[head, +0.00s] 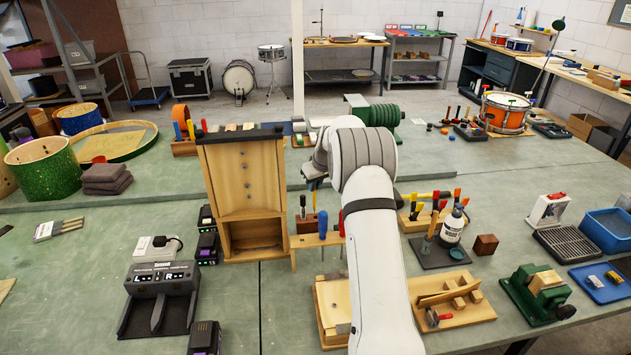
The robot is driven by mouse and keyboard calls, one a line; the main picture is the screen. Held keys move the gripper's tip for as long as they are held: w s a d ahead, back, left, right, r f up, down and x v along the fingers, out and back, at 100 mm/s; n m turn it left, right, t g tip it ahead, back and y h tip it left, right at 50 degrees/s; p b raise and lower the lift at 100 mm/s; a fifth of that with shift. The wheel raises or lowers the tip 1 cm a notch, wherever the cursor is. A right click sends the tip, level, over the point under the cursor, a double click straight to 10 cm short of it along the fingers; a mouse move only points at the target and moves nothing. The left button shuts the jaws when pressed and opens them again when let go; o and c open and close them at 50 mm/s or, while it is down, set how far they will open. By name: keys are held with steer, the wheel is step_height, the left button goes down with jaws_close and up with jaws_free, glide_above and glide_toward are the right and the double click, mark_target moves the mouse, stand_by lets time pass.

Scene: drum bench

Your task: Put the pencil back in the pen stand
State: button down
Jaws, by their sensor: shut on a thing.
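My gripper (314,180) is above the middle of the bench, left of my white arm, which hides part of it. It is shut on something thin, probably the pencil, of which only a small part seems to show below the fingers. I cannot make out its shape or tip. The pen stand cannot be told with certainty. A small dark brown wooden block (486,244), right of my arm, may be it. It stands apart from my gripper, with no pencil visible in it.
A tall wooden cabinet (243,190) stands close left of my gripper. A wooden rack with screwdrivers (322,224) is below it. A white bottle (453,228) and a tool rack (430,214) stand right of my arm. A green vise (540,292) is at front right.

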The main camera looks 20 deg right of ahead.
steer(key=shift+s+d+f, duration=0.1)
steer(key=shift+f, duration=0.5)
steer(key=shift+s+b, duration=0.15)
steer(key=shift+b, duration=0.35)
steer(key=shift+f+b, duration=0.1)
steer(key=shift+b, duration=0.2)
stand_by(0.3)
step_height(320, 180, down, 5)
steer(key=b, duration=0.4)
stand_by(0.6)
steer(key=c, duration=1.5)
jaws_free()
steer(key=shift+o, duration=0.2)
